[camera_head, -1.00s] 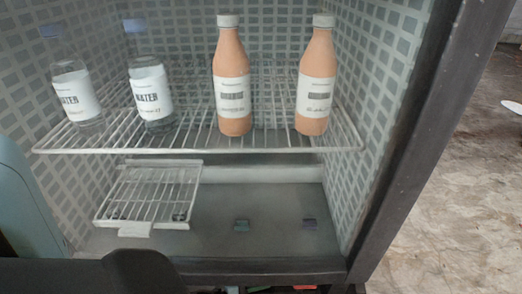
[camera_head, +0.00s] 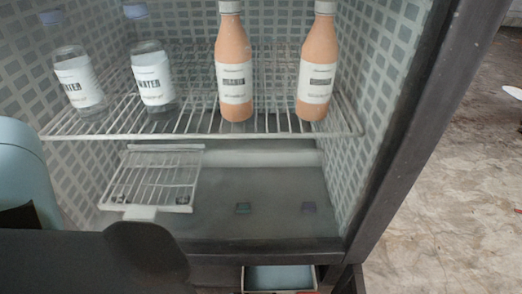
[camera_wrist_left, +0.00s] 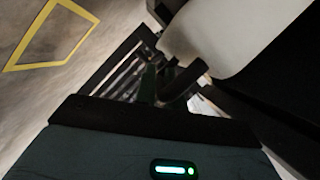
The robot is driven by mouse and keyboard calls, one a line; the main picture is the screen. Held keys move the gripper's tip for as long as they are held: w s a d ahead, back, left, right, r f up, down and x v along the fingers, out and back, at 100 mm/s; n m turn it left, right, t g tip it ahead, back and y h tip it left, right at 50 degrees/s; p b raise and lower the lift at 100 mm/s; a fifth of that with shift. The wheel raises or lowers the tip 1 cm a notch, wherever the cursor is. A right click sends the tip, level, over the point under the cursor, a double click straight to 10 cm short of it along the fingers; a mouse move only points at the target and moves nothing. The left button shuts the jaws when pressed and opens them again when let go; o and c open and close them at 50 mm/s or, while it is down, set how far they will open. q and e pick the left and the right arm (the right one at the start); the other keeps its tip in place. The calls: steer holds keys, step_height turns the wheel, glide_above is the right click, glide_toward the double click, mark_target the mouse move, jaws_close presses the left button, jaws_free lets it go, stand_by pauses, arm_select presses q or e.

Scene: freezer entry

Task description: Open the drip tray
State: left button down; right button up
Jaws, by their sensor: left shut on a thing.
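A shallow tray with a pale rim and a blue-grey floor (camera_head: 280,279), apparently the drip tray, shows below the cabinet's front sill at the bottom of the head view. Its front is cut off by the picture edge. My left arm crosses the lower left of the head view, and its fingers are not clear there. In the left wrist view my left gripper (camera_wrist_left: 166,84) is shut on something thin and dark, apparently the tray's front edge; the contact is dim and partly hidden. My right gripper is in neither view.
Inside the cabinet a wire shelf (camera_head: 200,132) holds two clear water bottles and two orange bottles (camera_head: 235,70). A smaller rack (camera_head: 150,180) is below it. The dark door-frame post (camera_head: 420,130) stands at the right, with open floor (camera_head: 460,200) beyond.

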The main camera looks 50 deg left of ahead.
arm_select(q)
steer(key=s+d, duration=0.1)
steer(key=d, duration=0.1)
steer(key=s+d, duration=0.2)
steer(key=shift+s, duration=0.1)
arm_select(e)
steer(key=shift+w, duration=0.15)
arm_select(q)
steer(key=shift+a, duration=0.1)
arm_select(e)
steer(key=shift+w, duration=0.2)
arm_select(q)
steer(key=c, duration=1.5)
jaws_free()
steer(key=shift+a, duration=0.1)
